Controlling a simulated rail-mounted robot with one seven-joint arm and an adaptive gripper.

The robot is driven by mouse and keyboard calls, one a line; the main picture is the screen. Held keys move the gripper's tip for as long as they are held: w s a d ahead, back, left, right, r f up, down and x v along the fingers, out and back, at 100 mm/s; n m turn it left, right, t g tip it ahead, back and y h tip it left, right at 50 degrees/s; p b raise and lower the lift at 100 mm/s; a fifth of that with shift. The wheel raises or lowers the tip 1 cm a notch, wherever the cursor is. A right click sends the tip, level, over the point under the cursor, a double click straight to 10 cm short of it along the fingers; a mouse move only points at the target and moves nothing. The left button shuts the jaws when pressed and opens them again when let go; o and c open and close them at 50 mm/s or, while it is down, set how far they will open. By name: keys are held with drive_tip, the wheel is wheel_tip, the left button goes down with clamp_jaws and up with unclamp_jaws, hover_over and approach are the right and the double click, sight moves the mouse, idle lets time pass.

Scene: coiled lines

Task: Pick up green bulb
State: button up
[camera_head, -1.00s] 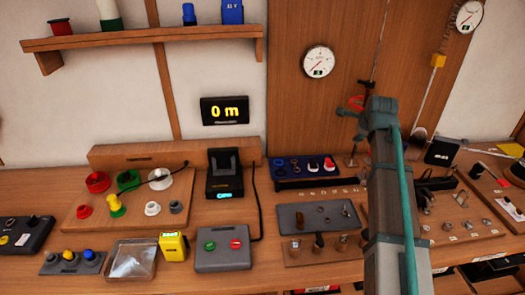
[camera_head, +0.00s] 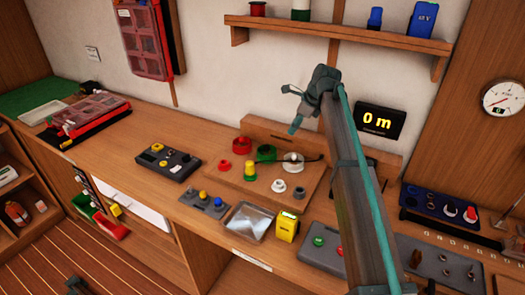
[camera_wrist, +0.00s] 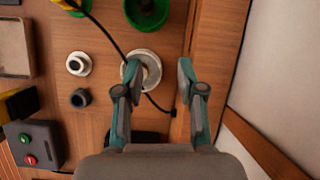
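I cannot make out a plain green bulb. On the wooden board (camera_head: 225,176) a small green piece (camera_wrist: 82,10) shows under a yellow piece (camera_head: 250,168), with a black cable near it in the wrist view. Behind it sits a larger green ring (camera_head: 266,153), which also shows at the top edge of the wrist view (camera_wrist: 147,12). My gripper (camera_wrist: 158,70) is open and empty above the board's edge; its left finger partly covers a white ring (camera_wrist: 150,66). In the head view my gripper (camera_head: 294,108) is above and behind the board.
A red ring (camera_head: 242,145), a small red piece (camera_head: 224,166), a white piece (camera_head: 279,186) and a grey piece (camera_head: 299,193) share the board. A button box (camera_head: 322,246), yellow device (camera_head: 286,226) and clear tray (camera_head: 249,222) stand in front. A shelf (camera_head: 340,35) hangs above.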

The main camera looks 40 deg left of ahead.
drive_tip(key=g, duration=0.1)
approach(268, 146)
drive_tip(key=shift+n, duration=0.4)
drive_tip(key=p+x, duration=0.1)
drive_tip(key=x, duration=0.3)
drive_tip(key=shift+a+f, duration=0.15)
drive_tip(key=shift+a, duration=0.1)
drive_tip(key=shift+s+a+f+h+p, duration=0.1)
drive_tip(key=shift+a+f+h+p, duration=0.25)
drive_tip(key=shift+f+p, duration=0.3)
drive_tip(key=shift+p+x, duration=0.4)
drive_tip(key=shift+x, duration=1.6)
drive_tip(key=shift+a+r, duration=0.1)
drive_tip(key=c, duration=0.5)
